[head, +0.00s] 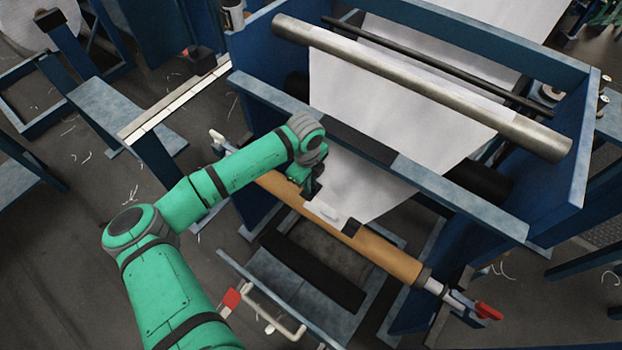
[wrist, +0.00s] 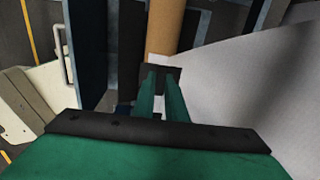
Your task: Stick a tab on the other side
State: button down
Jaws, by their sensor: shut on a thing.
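A brown cardboard tube (head: 385,250) lies across the front of the loom, and it runs upward from the fingertips in the wrist view (wrist: 167,28). The white fabric (head: 365,185) hangs down to it, and fills the right of the wrist view (wrist: 260,85). A black tab (head: 351,228) sits at the fabric's lower right corner on the tube. My gripper (head: 305,188) is at the fabric's left edge, close over the tube. In the wrist view its fingers (wrist: 162,82) are shut on a dark piece, seemingly another tab (wrist: 173,72). I cannot tell whether this piece touches the fabric.
A steel roller (head: 420,85) and a blue frame bar (head: 455,198) stand above and behind the tube. A red-handled clamp (head: 487,311) is at the tube's right end. A red lever (head: 231,298) and pale bent handle (head: 275,314) are in front.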

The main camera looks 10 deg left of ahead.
aim_at(310, 195)
jog(key=shift+w+d+f, duration=0.1)
jog(key=shift+f, duration=2.55)
jog(key=shift+w+f, duration=0.1)
jog(key=shift+f, duration=1.2)
jog(key=c, duration=1.7)
grip_release()
jog(key=r, duration=1)
jog(key=shift+s+a+r, duration=0.2)
jog(key=shift+s, duration=0.05)
jog(key=shift+s+d+r, duration=0.1)
jog(key=shift+r, duration=0.1)
